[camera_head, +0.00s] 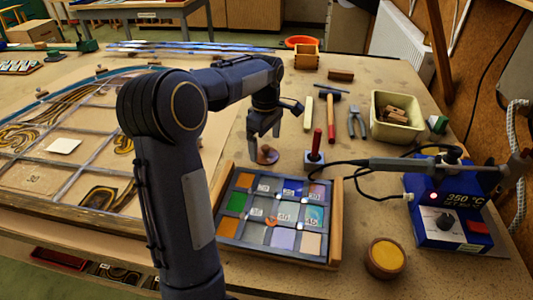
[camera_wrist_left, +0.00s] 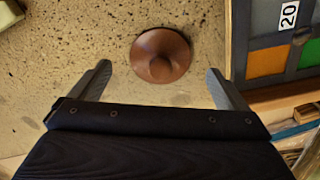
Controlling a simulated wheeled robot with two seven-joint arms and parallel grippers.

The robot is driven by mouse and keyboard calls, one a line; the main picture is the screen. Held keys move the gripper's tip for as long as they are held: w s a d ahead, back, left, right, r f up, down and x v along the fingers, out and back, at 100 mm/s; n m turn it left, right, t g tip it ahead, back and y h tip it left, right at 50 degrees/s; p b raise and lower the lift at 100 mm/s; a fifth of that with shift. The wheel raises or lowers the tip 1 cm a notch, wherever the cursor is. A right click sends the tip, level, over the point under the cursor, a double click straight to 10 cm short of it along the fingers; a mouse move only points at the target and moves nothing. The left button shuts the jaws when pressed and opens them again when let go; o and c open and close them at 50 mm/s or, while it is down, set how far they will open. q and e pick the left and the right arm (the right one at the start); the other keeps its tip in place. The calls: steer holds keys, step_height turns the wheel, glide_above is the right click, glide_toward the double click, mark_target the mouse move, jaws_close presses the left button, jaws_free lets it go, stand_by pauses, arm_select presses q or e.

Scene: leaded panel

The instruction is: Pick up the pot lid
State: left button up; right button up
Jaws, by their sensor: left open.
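The pot lid (camera_head: 267,155) is a small, round, reddish-brown disc with a raised knob. It lies on the worktable just beyond the sample tray. It also shows in the left wrist view (camera_wrist_left: 160,55), knob facing the camera, beyond and between the two fingertips. My left gripper (camera_head: 264,136) is open and empty, pointing down above the lid. Its spread fingers also show in the left wrist view (camera_wrist_left: 158,72), one to each side of the lid. I see no contact with the lid. My right gripper is not in view.
The tray of coloured glass squares (camera_head: 337,215) stands nearby. A red-handled tool (camera_head: 317,142) stands right of the lid. Farther right are a soldering iron (camera_head: 400,163), a blue 350 °C station (camera_head: 445,222) and a round yellow-topped pot (camera_head: 384,258). A leaded panel (camera_head: 62,187) fills the left.

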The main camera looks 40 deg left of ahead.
arm_select(q)
steer(key=shift+f, duration=1.25)
steer(key=c, duration=1.1)
steer(key=shift+r, duration=0.1)
